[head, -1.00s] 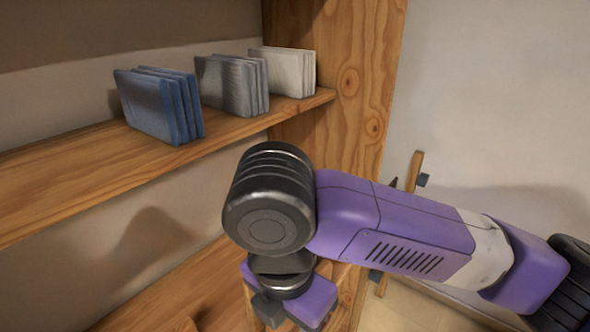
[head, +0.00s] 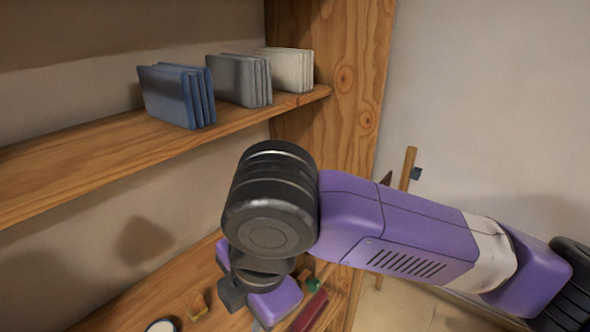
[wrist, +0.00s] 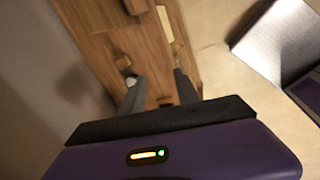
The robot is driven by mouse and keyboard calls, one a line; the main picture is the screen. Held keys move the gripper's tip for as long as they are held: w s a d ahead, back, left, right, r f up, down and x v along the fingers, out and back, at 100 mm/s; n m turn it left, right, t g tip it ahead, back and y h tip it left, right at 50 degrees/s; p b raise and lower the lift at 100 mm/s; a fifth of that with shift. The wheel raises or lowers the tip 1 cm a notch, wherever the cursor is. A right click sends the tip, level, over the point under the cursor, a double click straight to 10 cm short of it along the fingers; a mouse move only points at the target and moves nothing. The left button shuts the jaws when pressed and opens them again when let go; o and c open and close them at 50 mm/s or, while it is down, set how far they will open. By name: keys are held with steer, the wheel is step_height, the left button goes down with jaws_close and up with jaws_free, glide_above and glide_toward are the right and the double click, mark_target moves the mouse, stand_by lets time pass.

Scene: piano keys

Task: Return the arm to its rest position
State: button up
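My purple and black arm crosses the right half of the head view, bent at a black joint, with its purple wrist (head: 275,302) hanging low over the lower shelf (head: 150,298). My gripper's fingers cannot be made out in the head view. In the wrist view my gripper (wrist: 159,84) shows two grey fingers spread apart, with nothing visible between them but wood below. The gripper is open and empty.
The upper shelf (head: 75,158) carries blue books (head: 177,95), grey books (head: 238,80) and white books (head: 285,68). On the lower shelf are a small yellowish item (head: 197,306), a red item (head: 308,312) and a green item (head: 312,286). A wooden side panel (head: 335,95) stands close behind my arm.

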steer(key=a+r+m+t+y, duration=0.1)
steer(key=a+r+m+y, duration=0.1)
steer(key=a+r+y, duration=0.55)
steer(key=w+a+r+m+t+y, duration=0.2)
steer(key=a+r+m+t+y, duration=0.3)
steer(key=r, duration=0.4)
steer(key=w+d+f+m+t+h, duration=0.2)
steer(key=d+m+t+h, duration=0.2)
steer(key=d+m+t, duration=1)
steer(key=s+d+f+m+h, duration=0.35)
steer(key=d+f, duration=0.25)
steer(key=d, duration=0.2)
steer(key=s+d+f+m+h, duration=0.3)
steer(key=d+f+m+h, duration=0.15)
steer(key=d, duration=0.25)
steer(key=s+d+f+n+g+h, duration=0.1)
steer(key=s+d+f+g, duration=0.2)
steer(key=s+f, duration=0.6)
steer(key=s+d+f+n+g+h+b, duration=0.1)
steer(key=s+d+f+g, duration=0.3)
steer(key=s, duration=1.2)
steer(key=d+f+h, duration=0.1)
steer(key=d+f, duration=0.2)
steer(key=f, duration=0.1)
steer(key=shift+s+f+g, duration=0.15)
steer(key=shift+f+g, duration=0.15)
steer(key=shift+f, duration=0.1)
